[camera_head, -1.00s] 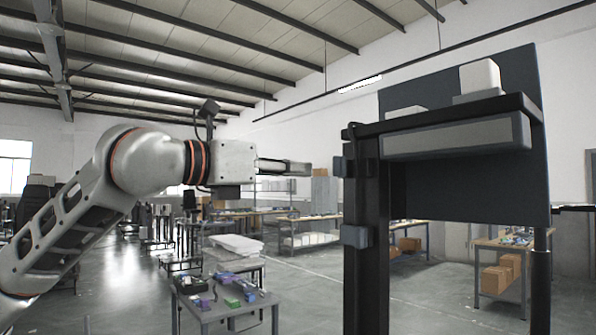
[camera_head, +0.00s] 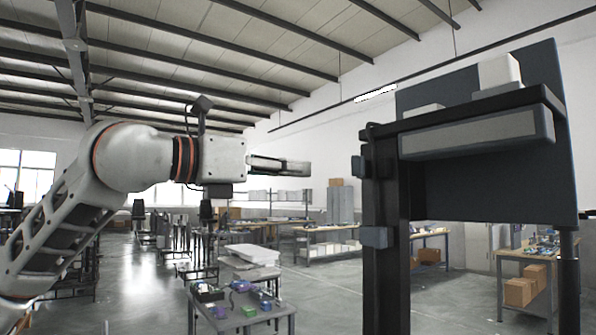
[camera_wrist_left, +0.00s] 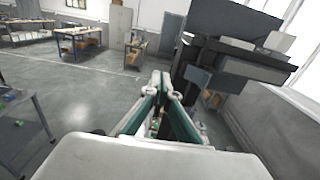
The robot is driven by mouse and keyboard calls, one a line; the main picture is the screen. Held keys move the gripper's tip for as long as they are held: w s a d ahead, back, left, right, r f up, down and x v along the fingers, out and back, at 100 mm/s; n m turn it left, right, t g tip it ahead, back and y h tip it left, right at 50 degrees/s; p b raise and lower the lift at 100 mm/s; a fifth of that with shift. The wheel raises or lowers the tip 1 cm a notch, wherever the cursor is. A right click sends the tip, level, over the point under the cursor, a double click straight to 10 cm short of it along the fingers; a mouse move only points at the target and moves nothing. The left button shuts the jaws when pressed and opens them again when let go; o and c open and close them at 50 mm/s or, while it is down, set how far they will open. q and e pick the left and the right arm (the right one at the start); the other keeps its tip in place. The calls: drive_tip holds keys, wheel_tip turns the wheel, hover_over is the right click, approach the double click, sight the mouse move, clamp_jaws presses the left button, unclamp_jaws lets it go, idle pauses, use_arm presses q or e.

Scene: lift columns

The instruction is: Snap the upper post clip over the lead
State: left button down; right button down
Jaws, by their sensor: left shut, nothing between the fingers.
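A black upright post (camera_head: 386,270) stands at the right in the head view. A small dark grey block, seemingly the upper clip (camera_head: 358,166), sits on its left side near the top. A lighter grey block, seemingly a lower clip (camera_head: 374,237), sits further down. I cannot make out the lead. My left gripper (camera_head: 309,168) is shut and empty, pointing right toward the upper clip with a visible gap. In the left wrist view its fingers (camera_wrist_left: 161,82) meet, with the post's dark top structure beyond to the right. My right gripper is not in view.
The post carries a grey-edged shelf (camera_head: 478,138) with a white box (camera_head: 499,72) and a dark panel (camera_head: 500,185) behind. A low table (camera_head: 235,322) with coloured parts stands below my left arm. Workbenches and cardboard boxes (camera_head: 522,290) are further back. Open floor lies between.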

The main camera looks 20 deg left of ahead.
use_arm(q)
drive_tip(key=shift+d, duration=0.1)
drive_tip(key=s+d+b, duration=0.2)
drive_tip(key=s+d, duration=0.3)
drive_tip(key=d, duration=0.1)
drive_tip(key=shift+d, duration=0.2)
idle(0.9)
drive_tip(key=shift+x, duration=1.15)
idle(0.4)
drive_tip(key=b+v, duration=0.1)
drive_tip(key=v, duration=0.6)
drive_tip(key=shift+b, duration=0.4)
idle(0.5)
